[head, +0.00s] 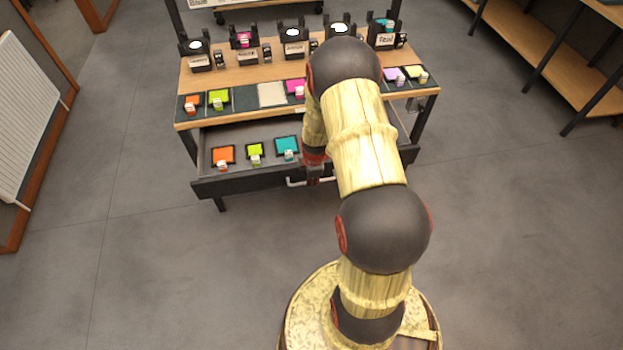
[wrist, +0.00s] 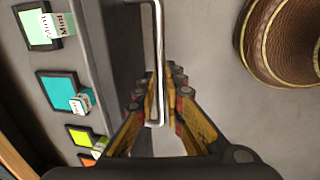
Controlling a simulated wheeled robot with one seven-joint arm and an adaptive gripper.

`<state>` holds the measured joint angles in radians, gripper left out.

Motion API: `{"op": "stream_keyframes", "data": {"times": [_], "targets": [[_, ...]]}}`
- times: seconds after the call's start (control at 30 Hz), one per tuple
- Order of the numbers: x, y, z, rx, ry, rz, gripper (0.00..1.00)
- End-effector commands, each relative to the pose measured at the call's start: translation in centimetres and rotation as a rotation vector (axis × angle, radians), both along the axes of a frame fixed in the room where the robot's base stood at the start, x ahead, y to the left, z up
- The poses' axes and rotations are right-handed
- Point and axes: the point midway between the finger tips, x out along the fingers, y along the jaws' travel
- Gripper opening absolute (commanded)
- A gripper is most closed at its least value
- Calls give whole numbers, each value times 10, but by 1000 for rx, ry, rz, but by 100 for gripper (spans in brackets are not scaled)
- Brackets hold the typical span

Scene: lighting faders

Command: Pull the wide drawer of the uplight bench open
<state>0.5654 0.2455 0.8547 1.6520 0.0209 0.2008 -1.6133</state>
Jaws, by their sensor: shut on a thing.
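The bench (head: 222,80) has a wooden top and dark legs. Its wide dark drawer (head: 240,186) stands out from under the top, with its inside and several coloured gels showing. A pale bar handle (head: 294,183) runs along the drawer front; my arm hides its right part. My gripper (head: 318,173) is at the drawer front, partly hidden by my arm. In the wrist view the handle (wrist: 158,45) lies between the fingers of my gripper (wrist: 160,88), which are shut on it. The drawer front (wrist: 101,60) is left of the fingers there.
An orange gel (head: 223,154), a lime gel (head: 255,150) and a teal gel (head: 286,146) lie in the drawer. Several black lamps stand along the bench's back. A shelf (head: 540,45) is at the right, a radiator (head: 25,110) at the left. The floor before the drawer's left is clear.

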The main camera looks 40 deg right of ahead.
Motion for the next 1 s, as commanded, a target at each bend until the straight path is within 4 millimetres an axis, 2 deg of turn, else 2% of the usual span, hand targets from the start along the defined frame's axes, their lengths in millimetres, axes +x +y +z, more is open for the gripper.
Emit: {"op": "stream_keyframes", "data": {"times": [0.17,0.43,0.57,0.67,1.0], "targets": [[1,0,0,-1,-1,0,18],[0,0,0,-1,-1,0,18],[0,0,8,-2,-3,0,18],[-2,1,21,-3,-4,0,18],[-12,8,87,-3,-4,0,18]]}}
